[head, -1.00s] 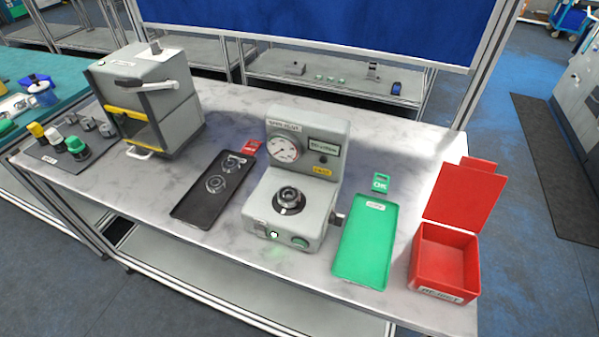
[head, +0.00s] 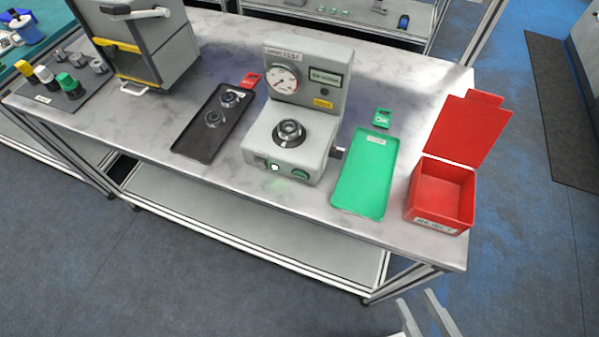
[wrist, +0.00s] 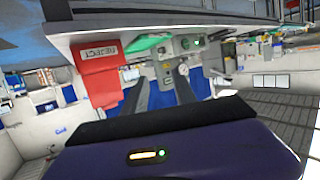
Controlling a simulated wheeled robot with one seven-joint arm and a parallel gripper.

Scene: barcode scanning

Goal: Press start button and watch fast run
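The grey test machine (head: 330,75) stands on the marble-topped bench, with a round dial gauge (head: 282,78) on its upright back. A dark ring-shaped part (head: 289,133) sits on its round seat. Its front face carries a green button (head: 300,174) and a small bright white light (head: 275,167). I cannot read which is marked start. My gripper (head: 418,308) is at the bottom edge of the head view, below and right of the machine, in front of the bench. Its two fingers are apart and empty. The wrist view shows the fingers (wrist: 162,88) pointing toward the tilted-looking machine (wrist: 186,46).
A black tray (head: 190,143) with ring parts lies left of the machine. A green tray (head: 362,190) and an open red reject box (head: 440,210) stand to its right. A grey cabinet with a yellow bar (head: 116,46) is far left. The floor before the bench is clear.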

